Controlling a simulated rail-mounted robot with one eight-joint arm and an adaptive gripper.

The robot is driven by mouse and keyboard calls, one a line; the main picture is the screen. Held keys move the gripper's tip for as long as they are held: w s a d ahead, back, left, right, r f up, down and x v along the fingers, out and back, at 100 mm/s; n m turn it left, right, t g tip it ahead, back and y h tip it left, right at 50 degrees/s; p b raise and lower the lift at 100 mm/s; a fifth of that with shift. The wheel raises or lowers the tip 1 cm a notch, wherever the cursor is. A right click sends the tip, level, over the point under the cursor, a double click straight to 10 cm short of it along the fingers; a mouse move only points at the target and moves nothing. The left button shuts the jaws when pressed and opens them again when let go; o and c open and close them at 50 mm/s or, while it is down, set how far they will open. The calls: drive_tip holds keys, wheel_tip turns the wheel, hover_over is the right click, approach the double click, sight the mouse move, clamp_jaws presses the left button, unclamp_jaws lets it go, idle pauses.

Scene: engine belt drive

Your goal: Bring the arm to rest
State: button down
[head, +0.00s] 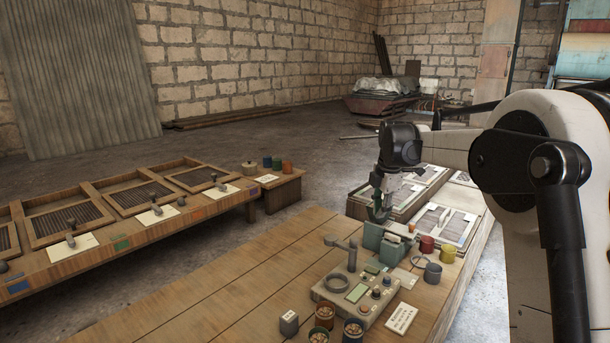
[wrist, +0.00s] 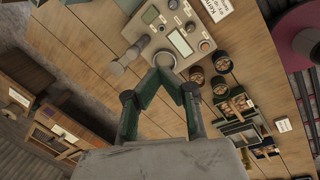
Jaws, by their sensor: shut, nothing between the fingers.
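My gripper (head: 379,214) hangs from my white and black arm at the right of the head view. It is above the wooden workbench (head: 215,290), close to a green-grey block device (head: 385,243); whether it touches that device I cannot tell. In the wrist view my gripper (wrist: 158,78) shows two green fingers whose tips come together, shut and empty. Beyond the tips lies a grey control box (wrist: 185,35) with knobs and a small screen. The same control box (head: 343,302) shows in the head view.
Several cups, including a red cup (head: 426,245) and a yellow cup (head: 447,253), stand around the control box. A grey mug (head: 432,274) is beside them. Framed trays (head: 445,224) lie behind. A long wooden bench (head: 140,238) stands left; the workbench's left part is bare.

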drive_tip(key=s+a+r+m+t, duration=0.1)
drive_tip(key=s+r+m, duration=0.25)
drive_tip(key=s, duration=0.45)
drive_tip(key=s+r+m+t, duration=0.1)
drive_tip(key=s+r+m, duration=0.1)
drive_tip(key=s+m, duration=0.35)
drive_tip(key=s+a+r+m, duration=0.1)
drive_tip(key=s+r+m, duration=0.1)
drive_tip(key=s, duration=0.8)
drive_tip(key=s+f+m+t, duration=0.1)
drive_tip(key=s+f+m, duration=0.3)
drive_tip(key=s, duration=0.6)
drive_tip(key=s+f+m+t, duration=0.2)
drive_tip(key=s+f+m, duration=0.3)
drive_tip(key=s, duration=0.6)
drive_tip(key=shift+f+m, duration=0.15)
drive_tip(key=shift+m, duration=0.55)
drive_tip(key=shift+s, duration=0.1)
